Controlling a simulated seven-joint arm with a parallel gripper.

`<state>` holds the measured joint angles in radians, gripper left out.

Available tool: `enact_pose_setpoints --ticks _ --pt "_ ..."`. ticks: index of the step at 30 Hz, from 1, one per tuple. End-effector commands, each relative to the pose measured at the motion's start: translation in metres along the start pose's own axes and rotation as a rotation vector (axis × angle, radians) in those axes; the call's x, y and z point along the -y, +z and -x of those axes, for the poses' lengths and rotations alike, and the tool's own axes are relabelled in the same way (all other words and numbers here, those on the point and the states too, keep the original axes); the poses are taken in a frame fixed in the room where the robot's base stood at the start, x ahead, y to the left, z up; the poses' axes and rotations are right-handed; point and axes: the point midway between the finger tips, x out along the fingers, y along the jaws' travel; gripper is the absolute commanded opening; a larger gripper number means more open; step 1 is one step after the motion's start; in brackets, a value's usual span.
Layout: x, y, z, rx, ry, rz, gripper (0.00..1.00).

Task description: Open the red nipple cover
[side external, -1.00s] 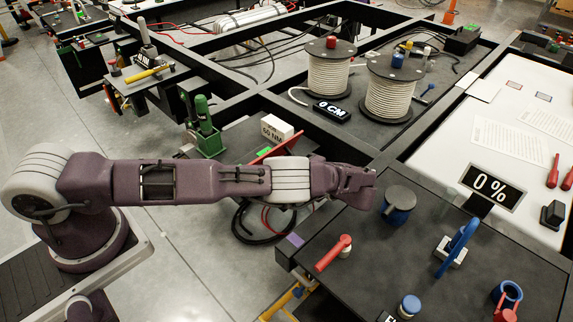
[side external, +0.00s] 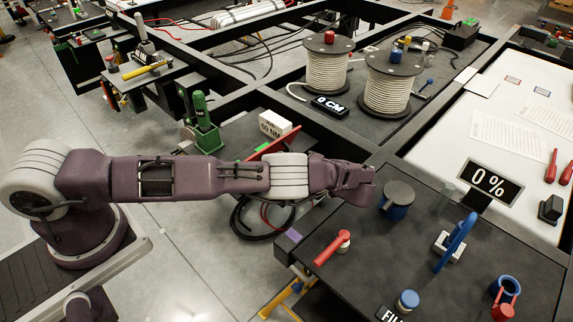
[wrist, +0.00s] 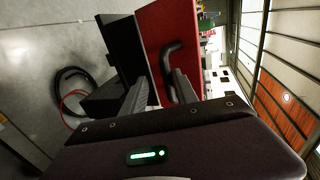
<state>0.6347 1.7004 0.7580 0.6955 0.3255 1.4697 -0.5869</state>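A red panel with a black bent handle fills the upper middle of the wrist view; I take it as the red cover (wrist: 150,27). Its black handle (wrist: 168,62) sits just beyond my gripper's fingertips, partly hidden by the right finger. My gripper (wrist: 160,82) is open, with a gap between its two grey fingers and nothing visibly clamped. In the side external view, a tilted red panel (side external: 273,142) shows behind my forearm, mostly hidden by it. My gripper's end (side external: 358,185) is right of that panel, and its fingers cannot be made out there.
A dark bench right of my gripper holds a red lever (side external: 333,247), a blue pot with a grey lid (side external: 397,198) and a blue hook (side external: 457,240). A white box (side external: 276,125) stands behind my arm. Black hoses (side external: 255,222) hang below it.

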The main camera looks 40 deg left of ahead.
Motion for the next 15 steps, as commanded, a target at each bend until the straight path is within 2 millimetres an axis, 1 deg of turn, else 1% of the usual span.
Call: enact_pose_setpoints --ticks 2,4,10,15 --pt "0.0 0.0 0.003 -0.001 0.0 0.001 0.34" --pt "0.0 -0.001 0.01 -0.002 0.001 0.002 0.34" --pt "-0.001 -0.001 0.047 -0.005 0.002 0.001 0.34" --pt "0.001 -0.003 0.062 0.0 0.001 0.01 0.34"
